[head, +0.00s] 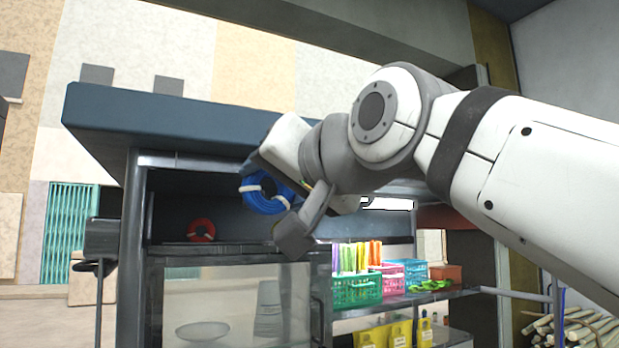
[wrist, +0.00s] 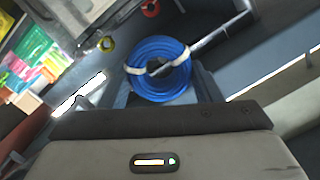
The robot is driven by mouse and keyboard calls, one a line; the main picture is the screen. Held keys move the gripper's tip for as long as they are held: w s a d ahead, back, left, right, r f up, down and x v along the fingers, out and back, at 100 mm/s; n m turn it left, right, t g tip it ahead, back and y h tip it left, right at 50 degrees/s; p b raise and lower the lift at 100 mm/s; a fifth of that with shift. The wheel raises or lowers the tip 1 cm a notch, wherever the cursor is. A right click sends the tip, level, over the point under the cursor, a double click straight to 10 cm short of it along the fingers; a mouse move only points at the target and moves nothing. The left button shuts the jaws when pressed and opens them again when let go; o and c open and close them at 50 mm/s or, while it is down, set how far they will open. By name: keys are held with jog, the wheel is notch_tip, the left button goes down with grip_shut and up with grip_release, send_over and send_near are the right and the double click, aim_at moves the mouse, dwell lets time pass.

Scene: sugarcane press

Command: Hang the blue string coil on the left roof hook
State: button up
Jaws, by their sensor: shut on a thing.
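The blue string coil (head: 264,206) with white ties is held by my gripper (head: 282,196) just below the front edge of the stall roof (head: 160,118). My gripper is shut on the coil. In the wrist view the coil (wrist: 158,92) faces the camera in front of a grey finger, and a thin pale metal bar (wrist: 212,38) runs from its middle toward the upper right. I cannot tell whether the bar passes through the coil or lies behind it. I cannot make out the left roof hook clearly in either view.
A red coil (head: 201,230) is inside the stall, left of the blue one. A glass-fronted case (head: 235,300) stands below. Coloured baskets (head: 357,292) sit on the shelf to the right. A post (head: 133,230) stands left.

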jog(key=shift+w+d+p+x, duration=0.15)
jog(key=shift+p+x, duration=0.3)
jog(key=shift+x, duration=1.3)
jog(key=shift+w+d+p+x, duration=0.15)
jog(key=shift+p+x, duration=0.3)
jog(key=shift+x, duration=1.3)
jog(key=shift+w+a+f+b, duration=0.4)
jog(key=shift+w+f, duration=0.15)
jog(key=shift+f, duration=0.05)
jog(key=o, duration=1.4)
jog(key=shift+c, duration=0.2)
jog(key=shift+s+d, duration=0.1)
